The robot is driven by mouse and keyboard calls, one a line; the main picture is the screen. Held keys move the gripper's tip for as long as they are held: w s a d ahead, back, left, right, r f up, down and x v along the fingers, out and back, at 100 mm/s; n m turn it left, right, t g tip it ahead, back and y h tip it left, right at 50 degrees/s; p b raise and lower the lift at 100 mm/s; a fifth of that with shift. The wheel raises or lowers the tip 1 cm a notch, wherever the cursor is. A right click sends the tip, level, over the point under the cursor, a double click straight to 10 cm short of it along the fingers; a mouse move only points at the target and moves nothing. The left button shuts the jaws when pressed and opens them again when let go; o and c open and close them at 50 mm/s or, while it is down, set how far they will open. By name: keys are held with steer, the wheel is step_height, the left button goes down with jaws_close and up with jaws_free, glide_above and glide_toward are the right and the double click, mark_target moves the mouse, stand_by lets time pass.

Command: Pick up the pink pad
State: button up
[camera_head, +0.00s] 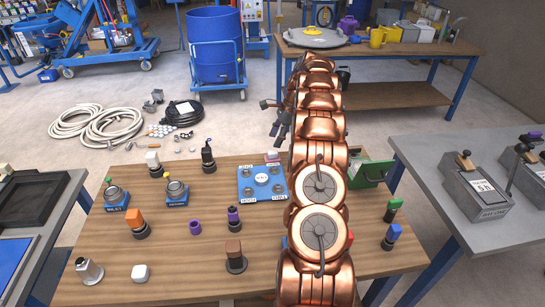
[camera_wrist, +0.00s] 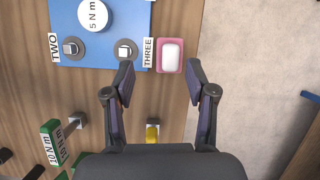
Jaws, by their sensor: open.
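The pink pad (camera_wrist: 170,71) lies at the right side of the blue board (camera_wrist: 104,54), beside the label THREE. A white rounded block (camera_wrist: 171,55) sits on the pad, so only the pad's pink rim shows. My gripper (camera_wrist: 161,76) is open and empty in the wrist view. Its two fingertips are spread to either side, just below the pad in the picture, and no contact shows. In the head view, the pad (camera_head: 272,161) is small at the blue board's upper right corner, left of my arm.
A round white 5 N m disc (camera_wrist: 95,14) and metal posts stand on the board. A green 10 N m block (camera_wrist: 52,142) and a yellow piece (camera_wrist: 152,134) are near my gripper. The table's edge and open floor lie right of the pad.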

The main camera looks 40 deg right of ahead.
mark_target(273, 152)
steer(key=shift+s+d+f+m, duration=0.15)
steer(key=shift+d+f+m, duration=0.15)
steer(key=shift+d+f, duration=0.5)
steer(key=shift+p+x, duration=0.5)
steer(key=shift+x, duration=0.45)
steer(key=x, duration=0.1)
steer(key=p+x, duration=0.2)
steer(key=x, duration=0.1)
steer(key=shift+w+d, duration=0.3)
steer(key=shift+w, duration=0.05)
steer(key=shift+w+a+f+p, duration=0.15)
steer(key=shift+a+f+p, duration=0.15)
steer(key=shift+f, duration=0.3)
steer(key=shift+c, duration=0.2)
jaws_close()
